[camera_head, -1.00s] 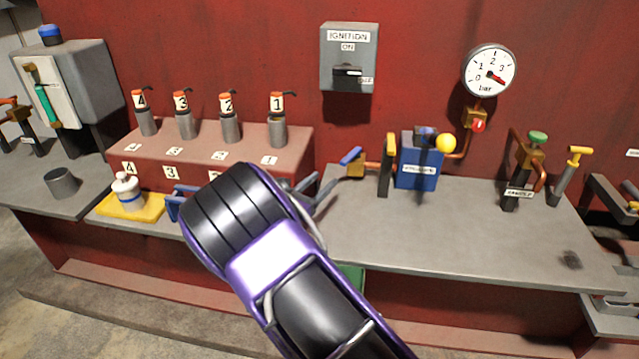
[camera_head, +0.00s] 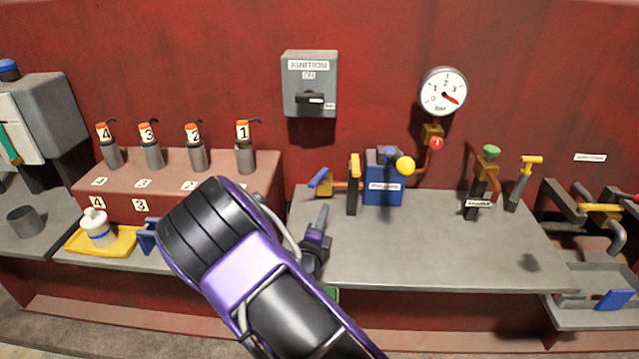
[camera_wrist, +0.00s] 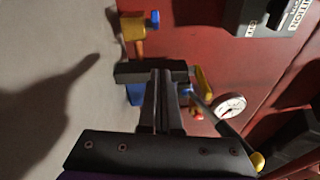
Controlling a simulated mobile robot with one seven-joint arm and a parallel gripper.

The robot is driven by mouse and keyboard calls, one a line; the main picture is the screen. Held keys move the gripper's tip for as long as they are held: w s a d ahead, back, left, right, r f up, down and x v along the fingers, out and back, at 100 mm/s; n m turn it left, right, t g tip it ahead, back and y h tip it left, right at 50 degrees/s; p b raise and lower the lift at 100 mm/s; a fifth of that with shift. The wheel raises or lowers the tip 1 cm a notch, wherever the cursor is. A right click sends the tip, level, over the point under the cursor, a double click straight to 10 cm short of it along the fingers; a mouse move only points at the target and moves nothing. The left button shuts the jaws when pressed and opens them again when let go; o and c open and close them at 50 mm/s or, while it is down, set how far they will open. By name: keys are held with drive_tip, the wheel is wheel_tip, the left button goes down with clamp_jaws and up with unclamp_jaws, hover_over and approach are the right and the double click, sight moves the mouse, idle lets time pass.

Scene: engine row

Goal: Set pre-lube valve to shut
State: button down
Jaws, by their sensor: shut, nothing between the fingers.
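A brass valve with a blue handle (camera_head: 319,180) sits on a copper pipe at the bench's left end. Next to it are a dark post with a yellow handle (camera_head: 354,170) and a blue box (camera_head: 384,190) whose label is too small to read. I cannot tell which part is the pre-lube valve. My gripper (camera_head: 323,210) is shut and empty, in front of and below the blue-handled valve, apart from it. In the wrist view the fingers (camera_wrist: 161,78) overlap the dark post, with the blue handle (camera_wrist: 155,19) above; contact cannot be told.
A pressure gauge (camera_head: 443,92) and an ignition box (camera_head: 310,84) are on the red wall. A yellow ball (camera_head: 405,166) sticks out beside the blue box. The bench front (camera_head: 430,250) is clear.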

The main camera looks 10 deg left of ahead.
sight(313, 187)
drive_tip(key=shift+d+f+n, duration=0.15)
drive_tip(key=shift+d+n, duration=0.3)
drive_tip(key=shift+n, duration=0.45)
drive_tip(key=w, duration=0.9)
drive_tip(key=shift+d, duration=0.4)
drive_tip(key=a, duration=0.1)
drive_tip(key=w+a, duration=0.1)
drive_tip(key=a, duration=0.1)
drive_tip(key=shift+w, duration=0.3)
drive_tip(key=shift+w+a, duration=0.2)
drive_tip(key=shift+a, duration=0.25)
drive_tip(key=shift+w+a, duration=0.1)
drive_tip(key=shift+a, duration=1.1)
